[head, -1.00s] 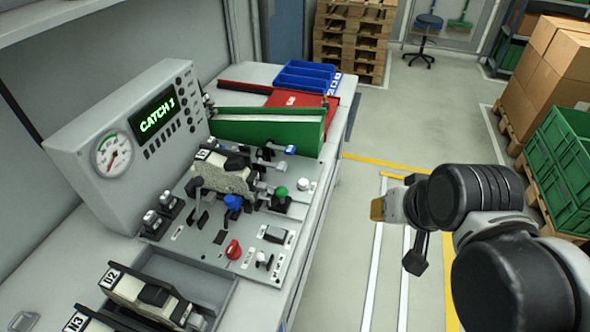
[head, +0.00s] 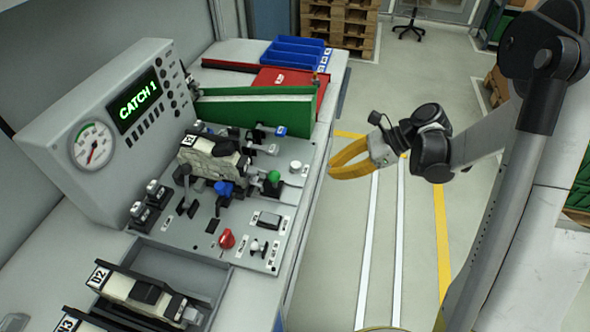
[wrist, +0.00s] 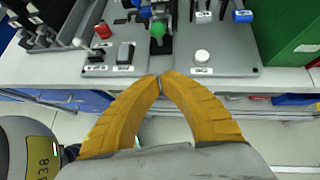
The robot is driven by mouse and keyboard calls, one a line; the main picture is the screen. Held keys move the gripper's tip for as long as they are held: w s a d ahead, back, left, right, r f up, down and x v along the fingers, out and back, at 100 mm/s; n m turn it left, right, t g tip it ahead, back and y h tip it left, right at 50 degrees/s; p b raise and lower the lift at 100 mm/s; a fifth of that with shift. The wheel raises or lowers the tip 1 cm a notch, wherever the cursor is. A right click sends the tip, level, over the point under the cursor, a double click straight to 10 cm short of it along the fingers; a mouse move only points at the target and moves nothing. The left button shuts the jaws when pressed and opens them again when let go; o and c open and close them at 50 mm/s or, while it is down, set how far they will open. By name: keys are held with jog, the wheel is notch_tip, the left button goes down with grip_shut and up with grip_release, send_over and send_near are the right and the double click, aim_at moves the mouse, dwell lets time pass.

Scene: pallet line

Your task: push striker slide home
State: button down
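A grey fixture panel (head: 200,232) on the bench holds a pale lock-like unit (head: 208,152) in clamps. A green ball knob (head: 273,176) on a dark block stands at the unit's right side; it also shows at the top of the wrist view (wrist: 157,30). A blue knob (head: 224,188) sits in front of the unit. I cannot read which part is labelled as the striker slide. My gripper (head: 333,172) is right of the panel, over the aisle. In the wrist view its orange fingertips (wrist: 162,80) meet, empty, short of the panel's near edge.
A console (head: 110,120) reads "CATCH 1". The aisle floor is clear.

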jog(key=b, duration=0.4)
send_near(279, 189)
jog(key=f, duration=0.2)
jog(key=a+f, duration=0.1)
jog(key=shift+w+f, duration=0.1)
jog(key=shift+f, duration=0.3)
jog(key=shift+w+a+r, duration=0.1)
jog(key=shift+a+r, duration=0.1)
jog(key=shift+a, duration=0.4)
jog(key=shift+w+a+r, duration=0.1)
jog(key=shift+a+r, duration=0.1)
jog(key=shift+a, duration=0.4)
jog(key=shift+w+a+r, duration=0.1)
jog(key=shift+a+r, duration=0.1)
jog(key=shift+a, duration=0.35)
jog(key=shift+w+a+r+b, duration=0.1)
jog(key=shift+w+a+b, duration=0.2)
jog(key=shift+a, duration=0.6)
